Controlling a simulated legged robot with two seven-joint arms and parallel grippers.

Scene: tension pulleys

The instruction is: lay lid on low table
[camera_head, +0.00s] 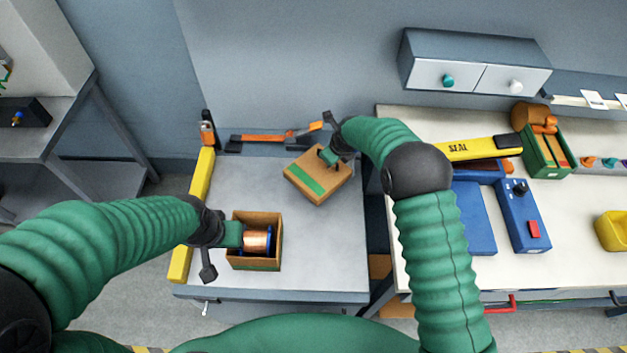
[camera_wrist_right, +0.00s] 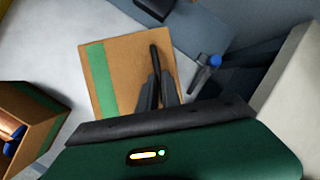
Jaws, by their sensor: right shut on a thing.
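The lid (camera_head: 304,182) is a square brown cardboard piece with a green stripe, over the back right part of the low table (camera_head: 330,255). My right gripper (camera_head: 329,157) is shut on the lid near its back right side. The lid (camera_wrist_right: 120,62) also shows in the right wrist view, with the dark fingers (camera_wrist_right: 158,82) at a raised strip on it. I cannot tell whether the lid touches the tabletop. My left gripper (camera_head: 232,235) is at the left side of an open cardboard box (camera_head: 258,217); its fingers are not clear.
A copper spool (camera_head: 257,242) sits inside the box. A yellow rail (camera_head: 199,195) edges the low table on the left, and orange tools (camera_head: 262,138) lie behind. A higher workbench (camera_head: 405,120) with blue equipment stands to the right. The table's front right is clear.

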